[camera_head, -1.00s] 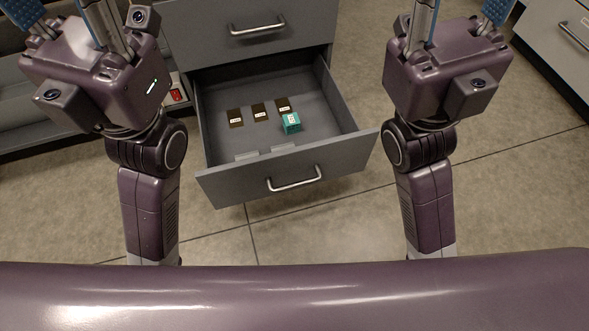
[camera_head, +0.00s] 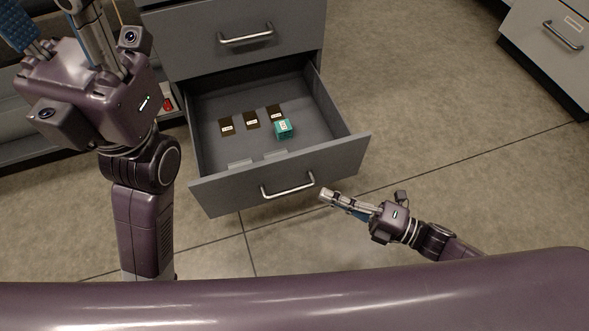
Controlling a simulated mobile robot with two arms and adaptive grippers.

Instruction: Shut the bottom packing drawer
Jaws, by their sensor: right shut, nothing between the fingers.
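The bottom packing drawer (camera_head: 225,196) is grey and stands pulled out, its inside open to view. Its bar handle (camera_head: 287,187) runs across the front panel. My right gripper (camera_head: 327,195) is shut and empty, its fingertips pointing left, close to the right part of the drawer front and just right of the handle. Whether it touches the front panel I cannot tell. My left gripper (camera_head: 62,40) is at the upper left, pointing up the picture, with its fingertips cut off by the frame edge, away from the drawer.
In the drawer lie three dark labelled packets (camera_head: 251,120) and a teal box (camera_head: 284,128). A closed drawer (camera_head: 235,15) with a handle sits above. Another cabinet (camera_head: 548,50) stands at the upper right. The tiled floor (camera_head: 440,120) to the right is clear.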

